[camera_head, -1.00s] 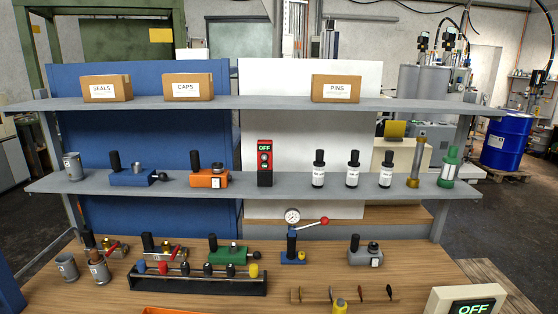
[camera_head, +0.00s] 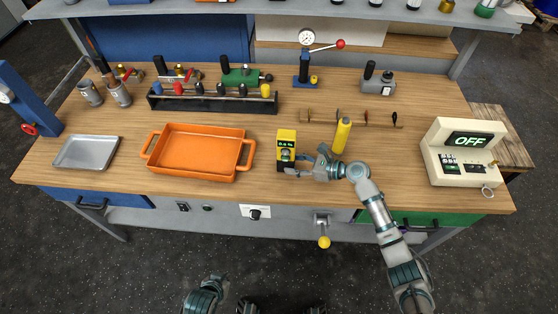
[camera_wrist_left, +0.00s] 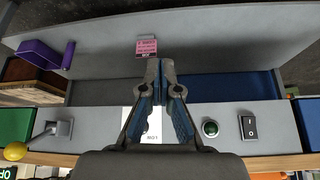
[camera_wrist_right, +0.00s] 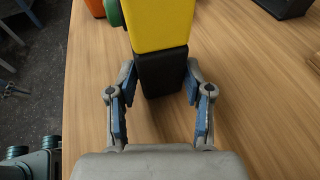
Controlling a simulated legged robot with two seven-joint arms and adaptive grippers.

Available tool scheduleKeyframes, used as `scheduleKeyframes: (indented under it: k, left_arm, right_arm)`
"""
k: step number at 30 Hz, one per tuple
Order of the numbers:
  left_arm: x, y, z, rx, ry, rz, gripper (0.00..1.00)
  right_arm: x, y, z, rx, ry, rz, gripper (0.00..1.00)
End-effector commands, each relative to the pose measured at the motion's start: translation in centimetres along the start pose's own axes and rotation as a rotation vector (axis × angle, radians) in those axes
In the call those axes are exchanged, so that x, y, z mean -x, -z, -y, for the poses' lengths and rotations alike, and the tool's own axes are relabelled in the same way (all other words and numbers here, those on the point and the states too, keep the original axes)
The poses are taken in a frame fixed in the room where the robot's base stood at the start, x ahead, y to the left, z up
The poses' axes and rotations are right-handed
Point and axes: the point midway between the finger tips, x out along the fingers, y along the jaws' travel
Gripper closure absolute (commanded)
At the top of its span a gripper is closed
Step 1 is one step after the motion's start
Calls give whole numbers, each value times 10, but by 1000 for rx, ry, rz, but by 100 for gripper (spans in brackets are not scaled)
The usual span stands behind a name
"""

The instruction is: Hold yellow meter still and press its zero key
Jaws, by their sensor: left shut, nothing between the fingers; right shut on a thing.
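The yellow meter (camera_head: 286,138) stands upright near the bench's front edge, its small lit display facing me. In the right wrist view its yellow body (camera_wrist_right: 160,22) sits on a black lower part (camera_wrist_right: 162,72). A round green part (camera_wrist_right: 113,12) sticks out from its left side there; I cannot tell whether it is the zero key. My right gripper (camera_head: 300,168) is shut on the meter's black lower part, with its fingers (camera_wrist_right: 158,88) on either side. My left gripper (camera_wrist_left: 164,80) is shut and empty, facing the bench's front panel, away from the meter.
A yellow cylinder (camera_head: 342,136) stands just right of the meter. An orange tray (camera_head: 244,168) lies left of it, a metal tray (camera_head: 86,153) further left. A cream box reading OFF (camera_head: 452,170) stands at right. A yellow-knobbed lever (camera_head: 323,240) protrudes from the bench front.

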Motion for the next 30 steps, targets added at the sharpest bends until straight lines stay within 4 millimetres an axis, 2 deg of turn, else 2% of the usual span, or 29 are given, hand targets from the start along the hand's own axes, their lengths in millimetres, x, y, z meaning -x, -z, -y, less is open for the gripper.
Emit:
scheduleKeyframes:
  k: [4, 7, 9, 12, 15, 18, 23, 26, 30]
  left_arm:
    - [-3, 68, -13, 41, 50, -192, 100]
    - [7, 129, -29, 69, 84, -375, 100]
    - [21, 170, -42, 84, 97, -509, 100]
    - [47, 222, -64, 93, 104, -686, 100]
    - [75, 261, -85, 93, 100, -835, 100]
    - [100, 287, -102, 88, 93, -948, 100]
    - [122, 308, -117, 80, 82, -1045, 100]
    - [123, 319, -119, 76, 81, -1066, 100]
    - [114, 336, -116, 77, 83, -1067, 100]
  right_arm:
    - [-3, -2, -1, 2, 0, -1, 84]
    - [-4, -2, -1, 3, 0, -2, 84]
    - [-4, -3, -2, 4, 0, -3, 84]
    - [-4, -3, -2, 4, 0, -3, 84]
    - [-3, -2, -2, 3, -1, -2, 84]
    - [-2, -2, -2, 3, 0, -1, 84]
    - [-2, -2, -1, 3, 0, -1, 84]
    - [-2, -2, -1, 3, 0, -1, 84]
    - [-3, -2, -1, 3, 0, -2, 84]
